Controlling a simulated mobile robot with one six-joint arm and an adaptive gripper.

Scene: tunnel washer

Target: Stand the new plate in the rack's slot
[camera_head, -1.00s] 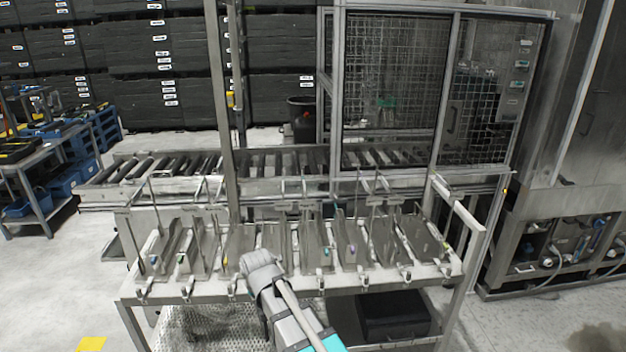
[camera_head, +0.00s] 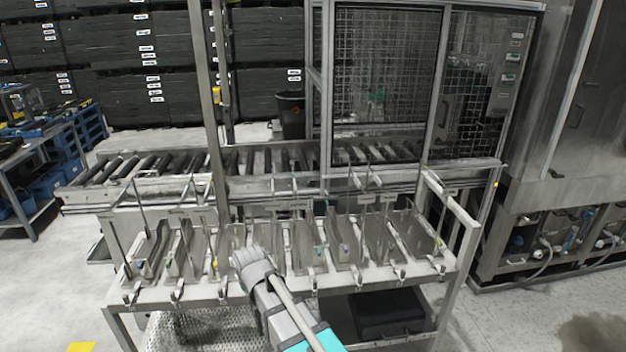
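The rack (camera_head: 290,292) is a long pale metal bench with several grey plates (camera_head: 304,245) standing or leaning in a row of slots. Thin upright rods rise between and behind them. Small coloured tags mark several plates, and small clamp-like parts line the front edge. I cannot tell which plate is the new one or which slot is empty. My arm reaches in from the bottom, its grey rounded joint in front of the rack's left-middle part, covering some of the front edge. No gripper fingers show, so what they hold is hidden.
A roller conveyor (camera_head: 150,163) runs behind the rack, with a mesh cage (camera_head: 385,85) at its right. A steel machine (camera_head: 550,150) stands far right. A black crate (camera_head: 388,312) sits under the rack. Open floor lies left, with a side table (camera_head: 22,160) beyond.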

